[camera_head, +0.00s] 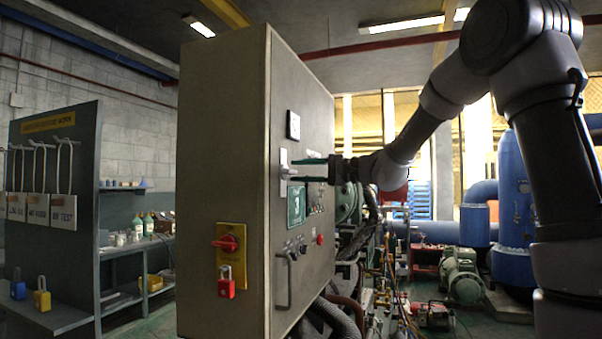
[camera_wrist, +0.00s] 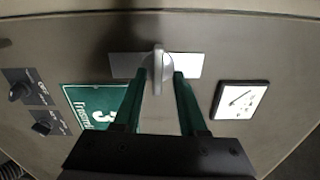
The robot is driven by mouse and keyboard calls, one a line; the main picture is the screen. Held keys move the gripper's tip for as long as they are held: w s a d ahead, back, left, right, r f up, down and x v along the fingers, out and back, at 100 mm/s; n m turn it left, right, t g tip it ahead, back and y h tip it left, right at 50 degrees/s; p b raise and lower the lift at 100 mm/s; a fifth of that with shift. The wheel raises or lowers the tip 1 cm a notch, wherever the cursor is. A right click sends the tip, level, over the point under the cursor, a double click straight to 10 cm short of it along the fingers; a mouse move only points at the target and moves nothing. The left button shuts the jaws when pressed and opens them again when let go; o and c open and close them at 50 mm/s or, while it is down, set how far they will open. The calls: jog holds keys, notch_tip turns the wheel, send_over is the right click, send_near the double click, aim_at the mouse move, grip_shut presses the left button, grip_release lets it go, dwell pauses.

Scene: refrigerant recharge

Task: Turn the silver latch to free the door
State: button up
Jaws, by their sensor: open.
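The silver latch (camera_wrist: 158,68) sits on a bright metal plate (camera_wrist: 187,65) on the cabinet door. It also shows in the head view (camera_head: 285,165) on the door's face. My gripper (camera_wrist: 158,82) is open, with one green finger on each side of the latch's knob. Whether the fingers touch the knob cannot be told. In the head view my gripper (camera_head: 308,170) reaches the door from the right. The cabinet door (camera_head: 312,112) looks shut.
On the door are a green sign (camera_head: 296,204), a gauge (camera_head: 293,125), a bar handle (camera_head: 283,282) and a red button (camera_head: 320,239). A red switch (camera_head: 229,243) with a red padlock (camera_head: 226,283) is on the cabinet's side. Hoses (camera_head: 335,316) crowd the lower right.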

jog(key=v, duration=0.9)
dwell(0.5)
